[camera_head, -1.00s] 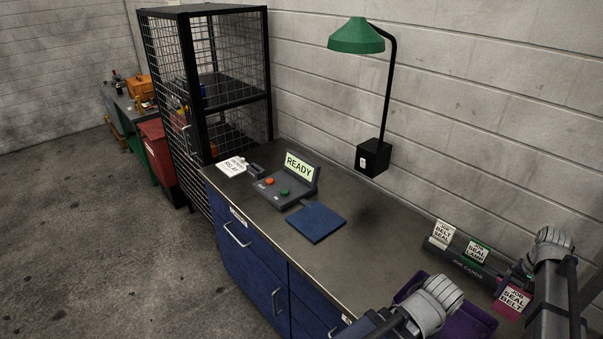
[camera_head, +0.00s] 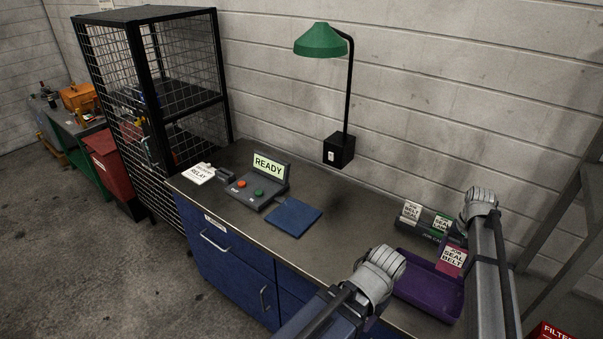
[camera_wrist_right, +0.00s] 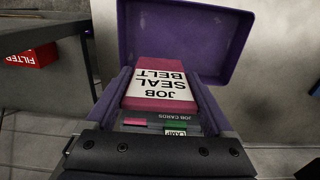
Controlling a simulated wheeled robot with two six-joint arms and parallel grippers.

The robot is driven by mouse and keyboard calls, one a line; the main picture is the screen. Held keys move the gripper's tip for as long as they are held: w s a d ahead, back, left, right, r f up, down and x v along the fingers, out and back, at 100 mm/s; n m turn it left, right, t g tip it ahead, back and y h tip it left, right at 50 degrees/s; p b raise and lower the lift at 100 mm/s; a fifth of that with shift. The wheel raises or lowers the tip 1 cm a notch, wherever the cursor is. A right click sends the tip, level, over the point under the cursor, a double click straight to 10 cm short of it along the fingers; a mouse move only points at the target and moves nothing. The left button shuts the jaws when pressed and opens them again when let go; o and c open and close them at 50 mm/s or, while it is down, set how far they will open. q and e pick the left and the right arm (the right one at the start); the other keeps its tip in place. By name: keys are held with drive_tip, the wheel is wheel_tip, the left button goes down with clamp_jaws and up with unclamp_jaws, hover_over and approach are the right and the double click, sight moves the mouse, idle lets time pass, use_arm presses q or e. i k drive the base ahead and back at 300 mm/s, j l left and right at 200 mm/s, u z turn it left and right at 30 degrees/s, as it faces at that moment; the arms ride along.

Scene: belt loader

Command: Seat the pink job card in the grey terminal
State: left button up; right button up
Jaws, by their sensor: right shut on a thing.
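The pink job card (camera_head: 453,261), with a white label reading JOB SEAL BELT, is in my right gripper (camera_wrist_right: 163,90). In the right wrist view the card (camera_wrist_right: 157,103) lies between the two purple fingers, which are shut on it. In the head view it shows in front of the card rack, over the purple tray's right rear edge; its height is hard to tell. The grey terminal (camera_head: 244,203) stands farther left on the bench, with a lit READY screen, a red button and a green button. My left arm shows at the bottom middle; its gripper is not visible.
The card rack (camera_head: 425,232) holds a white card (camera_head: 412,212) and a green card (camera_head: 441,223). The purple tray (camera_head: 430,299) is in front of it. A blue pad (camera_head: 294,216) lies right of the terminal, a RELAY card (camera_head: 198,174) left. A green lamp (camera_head: 321,40) stands behind.

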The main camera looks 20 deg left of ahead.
sight(269, 175)
drive_tip(key=j, duration=1.15)
drive_tip(key=i+j, duration=0.1)
drive_tip(key=j, duration=0.9)
drive_tip(key=i+j, duration=0.15)
drive_tip(key=j, duration=0.3)
drive_tip(key=i+j, duration=0.1)
drive_tip(key=j, duration=0.4)
drive_tip(key=j+u, duration=0.1)
drive_tip(key=j, duration=0.4)
drive_tip(key=i+j, duration=0.15)
drive_tip(key=j, duration=0.35)
drive_tip(key=i+j, duration=0.1)
drive_tip(key=j, duration=0.4)
drive_tip(key=i+j, duration=0.15)
drive_tip(key=i, duration=0.2)
drive_tip(key=i+j, duration=0.15)
drive_tip(key=i, duration=0.2)
